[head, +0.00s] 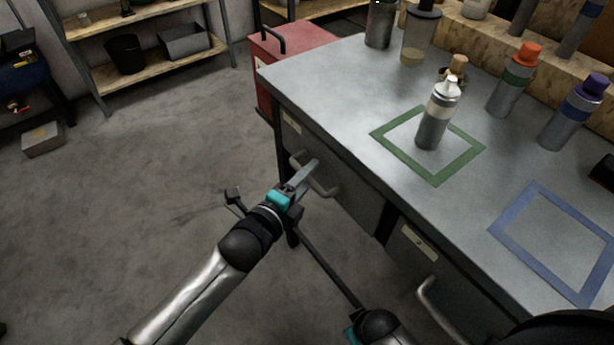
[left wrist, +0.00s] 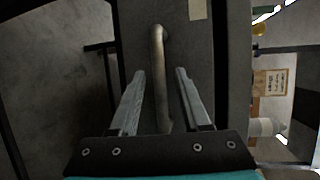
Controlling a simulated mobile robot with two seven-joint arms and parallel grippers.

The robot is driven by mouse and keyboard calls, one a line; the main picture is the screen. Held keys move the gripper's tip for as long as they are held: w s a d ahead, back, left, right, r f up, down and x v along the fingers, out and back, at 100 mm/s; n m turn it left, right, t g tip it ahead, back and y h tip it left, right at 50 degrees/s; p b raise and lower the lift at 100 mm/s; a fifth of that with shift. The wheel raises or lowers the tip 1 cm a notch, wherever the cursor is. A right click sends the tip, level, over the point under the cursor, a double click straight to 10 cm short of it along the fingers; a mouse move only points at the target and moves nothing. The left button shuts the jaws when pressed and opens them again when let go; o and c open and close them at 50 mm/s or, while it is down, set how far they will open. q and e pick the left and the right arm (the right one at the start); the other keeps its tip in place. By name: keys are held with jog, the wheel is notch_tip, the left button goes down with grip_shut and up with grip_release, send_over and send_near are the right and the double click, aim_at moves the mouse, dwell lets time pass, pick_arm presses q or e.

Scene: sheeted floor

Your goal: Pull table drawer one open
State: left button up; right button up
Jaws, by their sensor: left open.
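The grey workbench (head: 340,85) has a left drawer (head: 350,195) with a curved metal handle (head: 325,188). This drawer looks closed. My left gripper (head: 307,178) is at that handle, with its fingers pointing toward the drawer front. In the left wrist view the handle (left wrist: 158,60) runs lengthwise between the two open fingers (left wrist: 160,75), with a gap visible on each side. A second drawer with its own handle (head: 440,305) is nearer, at the lower right. Part of my right arm shows at the bottom edge, but its fingers are out of frame.
On the bench top are a spray can (head: 434,118) inside a green square outline (head: 437,180), an orange-capped bottle (head: 510,85), a purple-capped bottle (head: 575,112) and a blue square outline (head: 515,205). A red cabinet (head: 285,55) stands behind.

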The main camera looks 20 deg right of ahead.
pick_arm(q)
grip_shut()
dwell(1.4)
